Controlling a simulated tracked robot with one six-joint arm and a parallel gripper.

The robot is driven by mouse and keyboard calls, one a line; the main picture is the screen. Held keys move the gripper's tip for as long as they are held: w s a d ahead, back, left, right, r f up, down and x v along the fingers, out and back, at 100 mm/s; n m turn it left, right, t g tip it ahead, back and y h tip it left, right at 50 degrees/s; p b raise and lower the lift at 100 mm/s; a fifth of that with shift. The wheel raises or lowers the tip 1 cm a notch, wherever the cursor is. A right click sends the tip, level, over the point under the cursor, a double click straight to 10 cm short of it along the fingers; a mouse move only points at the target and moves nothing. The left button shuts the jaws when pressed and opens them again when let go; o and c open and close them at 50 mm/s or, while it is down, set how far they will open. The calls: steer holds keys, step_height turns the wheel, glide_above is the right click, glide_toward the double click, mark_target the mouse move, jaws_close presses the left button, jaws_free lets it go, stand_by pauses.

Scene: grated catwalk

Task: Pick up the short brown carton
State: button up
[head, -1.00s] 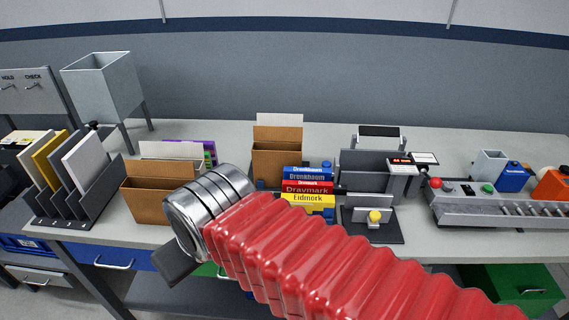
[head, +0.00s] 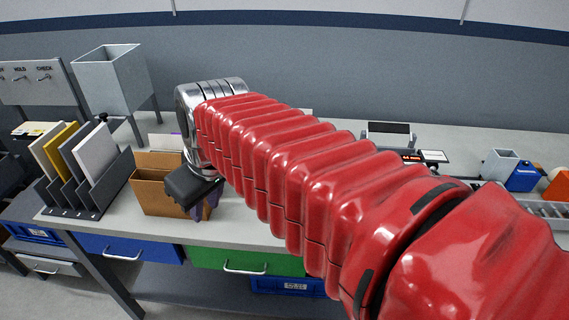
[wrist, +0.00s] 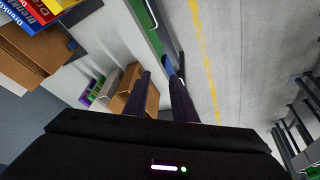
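A low, wide open-topped brown carton (head: 150,190) stands on the bench just right of the dark file rack. In the wrist view, a brown carton (wrist: 130,82) beside purple and green items shows behind my left finger. A second brown carton (wrist: 28,52) is at the upper left of the wrist view, next to coloured boxes; my arm hides it in the head view. My gripper (wrist: 161,76) is open, its two dark fingers apart with nothing between them. In the head view it hangs in front of the low carton's right side, partly covering it; contact cannot be told.
The file rack (head: 90,180) with upright panels is left of the carton. A grey hopper (head: 112,80) stands behind it. Coloured boxes (wrist: 52,12) are near the second carton. A blue drawer (head: 130,248) and a green drawer (head: 245,262) are under the bench top.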

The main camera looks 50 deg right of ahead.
steer(key=w+d+r+n+g+y, duration=0.1)
steer(key=w+d+n, duration=0.1)
steer(key=w+d, duration=0.5)
steer(key=w+d+r+n, duration=0.1)
steer(key=w+d+r, duration=0.1)
steer(key=d, duration=0.9)
steer(key=d+f+n+y, duration=0.1)
steer(key=d+f+n, duration=0.2)
steer(key=d, duration=1.7)
steer(key=shift+s+f+y, duration=0.2)
steer(key=shift+s+y, duration=0.2)
steer(key=shift+s, duration=0.05)
steer(key=x, duration=0.8)
steer(key=shift+f, duration=0.3)
steer(key=shift+w, duration=0.15)
steer(key=shift+x, duration=2.6)
